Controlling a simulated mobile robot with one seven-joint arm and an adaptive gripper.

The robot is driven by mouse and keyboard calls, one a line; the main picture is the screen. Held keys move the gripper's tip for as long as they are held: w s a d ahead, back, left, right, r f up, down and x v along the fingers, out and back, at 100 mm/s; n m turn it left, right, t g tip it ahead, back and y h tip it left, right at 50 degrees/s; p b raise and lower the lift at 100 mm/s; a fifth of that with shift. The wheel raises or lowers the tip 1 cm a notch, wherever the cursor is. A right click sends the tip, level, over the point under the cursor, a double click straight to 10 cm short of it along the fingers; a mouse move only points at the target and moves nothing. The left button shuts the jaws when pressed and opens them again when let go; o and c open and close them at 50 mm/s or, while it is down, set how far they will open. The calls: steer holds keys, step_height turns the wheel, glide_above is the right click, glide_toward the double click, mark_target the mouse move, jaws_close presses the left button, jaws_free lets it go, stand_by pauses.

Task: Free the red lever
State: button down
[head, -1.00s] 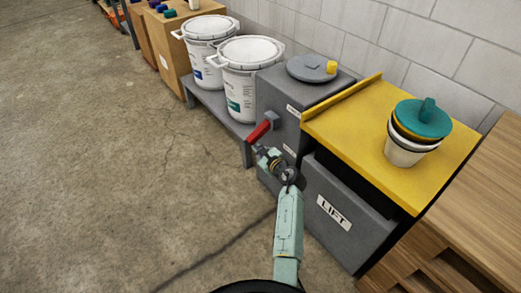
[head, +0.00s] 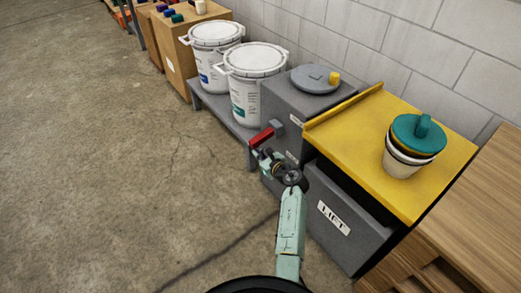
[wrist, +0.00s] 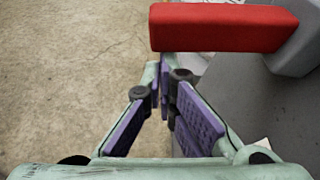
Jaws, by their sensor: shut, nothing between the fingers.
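The red lever (head: 262,137) sticks out to the left from a grey mount on the side of the grey box (head: 284,133). In the wrist view the red lever (wrist: 225,27) runs across the top, its right end at a grey hub (wrist: 298,42). My gripper (head: 257,155) is just below the lever in the head view. In the wrist view my gripper (wrist: 164,62) has its fingers together, with nothing held. The fingertips lie close to the lever's lower edge; I cannot tell whether they touch it.
White buckets (head: 256,60) stand on a low grey bench (head: 215,104). Open concrete floor (head: 110,170) lies left.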

mark_target(255, 143)
steer(key=r+m+p, duration=0.1)
steer(key=r+p, duration=0.1)
steer(key=r, duration=0.1)
steer(key=a+r+m+g+y+p, duration=0.1)
steer(key=p, duration=0.1)
steer(key=shift+s+r+m, duration=0.15)
steer(key=shift+s+m, duration=0.15)
steer(key=shift+r+m+y+p, duration=0.5)
steer(key=shift+r+m+p, duration=0.2)
steer(key=shift+r+p, duration=0.25)
steer(key=shift+r, duration=0.2)
steer(key=shift+r+p, duration=0.45)
steer(key=shift+w+d+r, duration=0.1)
steer(key=shift+w+r, duration=0.05)
